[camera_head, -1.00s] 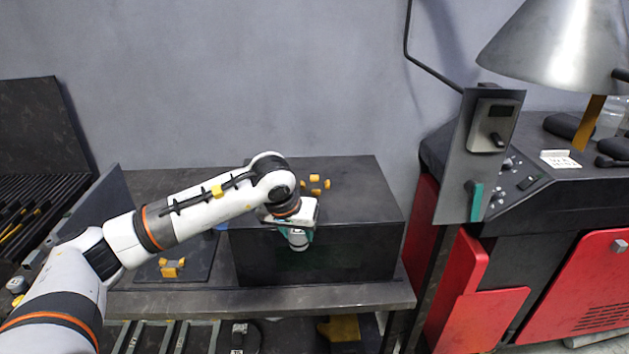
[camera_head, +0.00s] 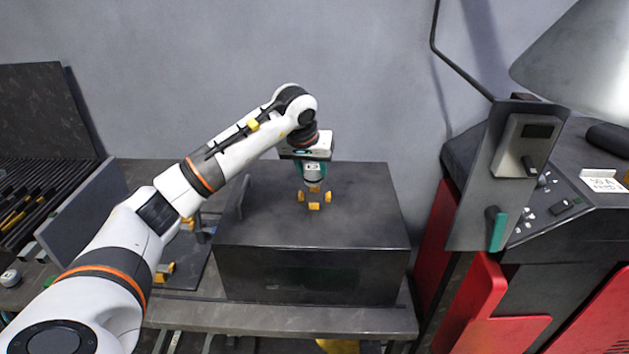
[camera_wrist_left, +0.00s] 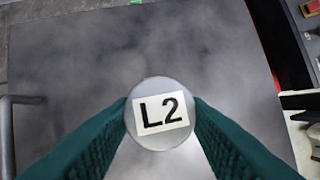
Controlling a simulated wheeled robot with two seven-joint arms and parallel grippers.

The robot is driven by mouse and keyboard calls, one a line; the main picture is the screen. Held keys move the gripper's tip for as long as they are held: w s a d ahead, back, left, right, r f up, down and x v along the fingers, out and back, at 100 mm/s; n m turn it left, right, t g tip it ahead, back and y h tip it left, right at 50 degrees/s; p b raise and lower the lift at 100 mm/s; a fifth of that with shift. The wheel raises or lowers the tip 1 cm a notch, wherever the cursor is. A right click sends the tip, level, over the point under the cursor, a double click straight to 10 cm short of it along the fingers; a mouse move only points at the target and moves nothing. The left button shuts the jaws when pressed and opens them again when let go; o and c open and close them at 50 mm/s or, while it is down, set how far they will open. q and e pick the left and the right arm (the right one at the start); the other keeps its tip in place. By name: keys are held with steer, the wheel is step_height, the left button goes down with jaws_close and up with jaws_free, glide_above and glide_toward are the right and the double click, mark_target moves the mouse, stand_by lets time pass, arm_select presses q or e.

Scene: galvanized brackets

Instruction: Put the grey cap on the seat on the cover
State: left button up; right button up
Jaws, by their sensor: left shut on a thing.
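My left gripper (camera_head: 313,172) is shut on the grey cap (camera_head: 313,183), a round piece just above the seat. In the left wrist view the cap (camera_wrist_left: 160,138) faces the camera between the teal fingers and bears the label "L2". The seat is marked by several orange blocks (camera_head: 314,206) in a ring on the dark cover (camera_head: 365,215). The cap and fingers overlap the ring's far side in the head view, and I cannot tell whether the cap touches it. In the wrist view the cap hides nearly all of the seat. My right gripper is not in view.
A bar handle (camera_head: 243,197) stands at the left of the cover. A dark mat with orange blocks (camera_head: 164,271) lies on the bench (camera_head: 285,318) to the left. A grey panel (camera_head: 500,175) and red machine stand at the right. The rest of the cover's top is clear.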

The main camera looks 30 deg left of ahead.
mark_target(313, 183)
arm_select(q)
step_height(313, 183, down, 2)
steer(key=shift+w+p, duration=0.1)
steer(key=shift+p, duration=0.2)
steer(key=x, duration=0.2)
steer(key=p+x, duration=0.1)
steer(key=shift+d+f, duration=0.15)
steer(key=shift+f, duration=0.1)
steer(key=shift+s, duration=0.35)
steer(key=shift+f+b, duration=0.15)
steer(key=shift+b, duration=0.15)
steer(key=o, duration=0.7)
steer(key=shift+o, duration=0.2)
steer(key=shift+r, duration=0.3)
steer(key=b+v, duration=0.2)
steer(key=v, duration=0.9)
steer(key=shift+r+b, duration=0.35)
steer(key=shift+r, duration=0.05)
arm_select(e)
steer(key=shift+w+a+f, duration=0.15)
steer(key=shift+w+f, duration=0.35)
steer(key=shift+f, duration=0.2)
